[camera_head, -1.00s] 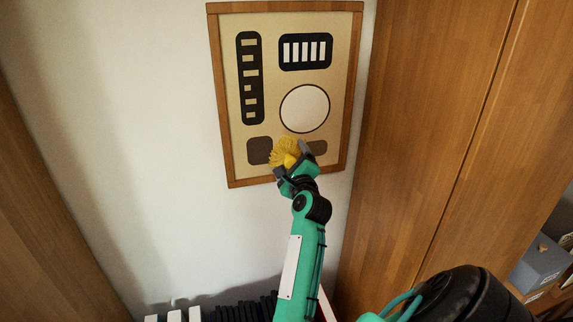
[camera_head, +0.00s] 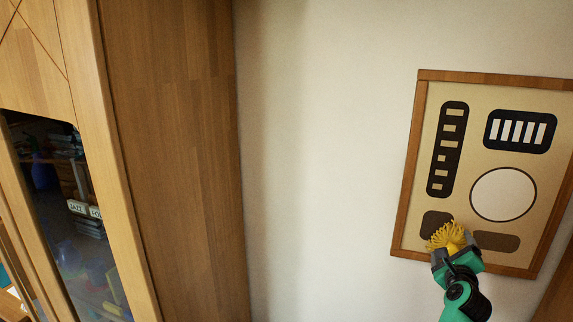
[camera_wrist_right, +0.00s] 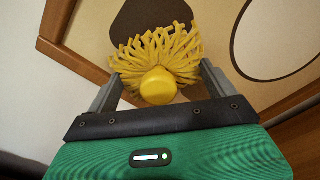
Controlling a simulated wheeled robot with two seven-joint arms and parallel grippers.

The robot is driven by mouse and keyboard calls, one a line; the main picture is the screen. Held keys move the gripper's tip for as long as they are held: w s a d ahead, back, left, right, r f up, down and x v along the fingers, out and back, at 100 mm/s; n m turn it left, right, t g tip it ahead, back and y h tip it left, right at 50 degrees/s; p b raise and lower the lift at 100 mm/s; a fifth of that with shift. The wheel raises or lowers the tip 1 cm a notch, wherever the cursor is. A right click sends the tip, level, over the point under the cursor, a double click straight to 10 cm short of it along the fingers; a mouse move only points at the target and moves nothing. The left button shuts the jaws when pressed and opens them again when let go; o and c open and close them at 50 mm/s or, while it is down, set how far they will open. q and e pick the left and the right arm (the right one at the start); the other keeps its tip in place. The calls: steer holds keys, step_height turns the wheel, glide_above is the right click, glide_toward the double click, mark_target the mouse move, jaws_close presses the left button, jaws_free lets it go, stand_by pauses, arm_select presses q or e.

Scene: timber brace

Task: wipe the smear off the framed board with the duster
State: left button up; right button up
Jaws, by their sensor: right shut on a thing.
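The framed board (camera_head: 515,95) hangs on the wall at the right of the head view, with a wooden frame and a tan face. It bears dark panels, a pale circle and two brown rounded patches. I cannot pick out a smear apart from these shapes. The yellow duster (camera_head: 447,236) has a fringed head and is in front of the board's lower part, between the brown patches. My right gripper (camera_head: 456,253) is shut on the duster, which also shows in the right wrist view (camera_wrist_right: 158,50). I cannot tell whether the fringe touches the board. My left gripper is out of view.
Bare white wall (camera_head: 320,150) lies left of the board. A tall wooden panel (camera_head: 180,150) stands further left, beside a cabinet with a dark opening (camera_head: 70,210) holding several items. The board's raised wooden frame (camera_head: 405,215) borders its face.

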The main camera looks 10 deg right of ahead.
steer(key=shift+b+x, duration=0.35)
steer(key=shift+x, duration=0.6)
steer(key=s+a+f+n+t+y+b, duration=0.1)
steer(key=s+a+f+n+y+b, duration=0.15)
steer(key=s+a+f, duration=0.65)
steer(key=s+a+f+n+y+b, duration=0.1)
steer(key=s+a+f+y+b, duration=0.3)
steer(key=a, duration=1)
steer(key=s+a+f+n+t+y+b, duration=0.1)
steer(key=s+a+f+n+y+b, duration=0.15)
steer(key=s+a+f, duration=0.6)
steer(key=w+d+r+m+h+p, duration=0.2)
steer(key=w+d+r, duration=0.4)
steer(key=d, duration=0.4)
steer(key=w+d+r+m+g+h+p, duration=0.1)
steer(key=w+d+r+h+p, duration=0.3)
steer(key=d+r, duration=0.4)
steer(key=w+d+r+m+g+h+p, duration=0.1)
steer(key=w+d+r+p, duration=0.4)
steer(key=d, duration=0.7)
steer(key=shift+w+r+m+h, duration=0.8)
steer(key=shift+w+r+h, duration=0.2)
steer(key=shift+w+r, duration=0.45)
steer(key=shift+x, duration=0.95)
steer(key=shift+b+x, duration=0.3)
steer(key=shift+x, duration=0.65)
